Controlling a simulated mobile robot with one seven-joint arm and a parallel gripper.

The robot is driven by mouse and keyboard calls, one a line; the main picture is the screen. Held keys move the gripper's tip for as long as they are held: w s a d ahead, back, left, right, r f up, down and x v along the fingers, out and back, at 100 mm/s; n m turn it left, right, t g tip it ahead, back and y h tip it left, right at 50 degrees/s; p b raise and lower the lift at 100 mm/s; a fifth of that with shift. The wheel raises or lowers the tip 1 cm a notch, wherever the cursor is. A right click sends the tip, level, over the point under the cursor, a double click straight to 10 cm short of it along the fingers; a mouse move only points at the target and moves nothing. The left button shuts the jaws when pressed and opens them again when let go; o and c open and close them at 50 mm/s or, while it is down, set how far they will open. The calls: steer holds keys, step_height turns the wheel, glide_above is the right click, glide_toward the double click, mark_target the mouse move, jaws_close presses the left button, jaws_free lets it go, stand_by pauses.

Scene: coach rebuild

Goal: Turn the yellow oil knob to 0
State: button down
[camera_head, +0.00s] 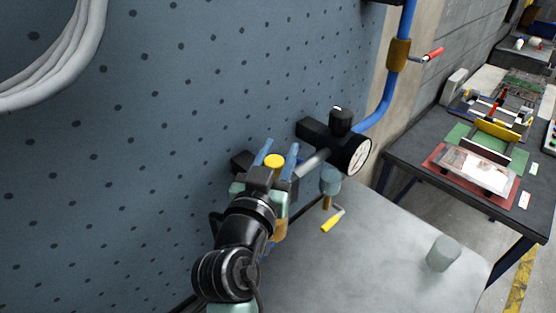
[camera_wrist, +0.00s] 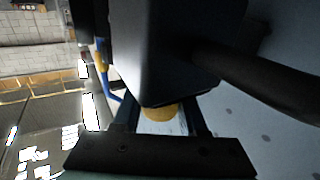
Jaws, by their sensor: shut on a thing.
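The yellow oil knob (camera_head: 274,160) is a small round cap at the panel's fixture, seen in the head view. My gripper (camera_head: 277,153) has its two blue fingers on either side of the knob and is shut on it. In the wrist view the yellow knob (camera_wrist: 158,112) shows between the fingers, partly hidden by a large dark block in front. I cannot read any 0 mark or the knob's setting.
A black gauge (camera_head: 357,153) with a white dial and a black knob (camera_head: 341,120) stand just right of my gripper. A yellow-handled crank (camera_head: 331,221) hangs below. A blue pipe (camera_head: 387,95) runs upward. A grey cylinder (camera_head: 443,253) stands on the pale surface. A dark workbench (camera_head: 420,160) is at right.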

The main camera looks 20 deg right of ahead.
steer(key=m+g+h+b, duration=0.1)
steer(key=b, duration=0.1)
steer(key=m+g+h+b, duration=0.1)
steer(key=b, duration=0.2)
steer(key=shift+s+d+f, duration=0.1)
steer(key=shift+f, duration=0.3)
steer(key=m+g+h+b, duration=0.1)
steer(key=b, duration=0.1)
steer(key=m+g+b, duration=0.1)
steer(key=b, duration=0.1)
steer(key=m+g+h+b, duration=0.1)
steer(key=g, duration=0.1)
steer(key=shift+s+d+r+h+b, duration=0.1)
steer(key=shift+s+d+h+b, duration=0.2)
steer(key=shift+s+b, duration=0.1)
steer(key=g+b, duration=0.1)
steer(key=m+g+b, duration=0.1)
steer(key=m+g+h, duration=0.1)
steer(key=shift+s+d+r+b, duration=0.15)
steer(key=shift+s+b, duration=0.1)
steer(key=shift+b, duration=0.15)
steer(key=shift+s+r+m+g+h+b, duration=0.1)
steer(key=shift+s+m+g+h+b, duration=0.1)
steer(key=shift+m+g+b, duration=0.45)
steer(key=shift+s+r+m+g+h+b, duration=0.15)
steer(key=shift+m+g, duration=0.3)
steer(key=shift+g, duration=0.8)
steer(key=shift+c, duration=2.2)
jaws_free()
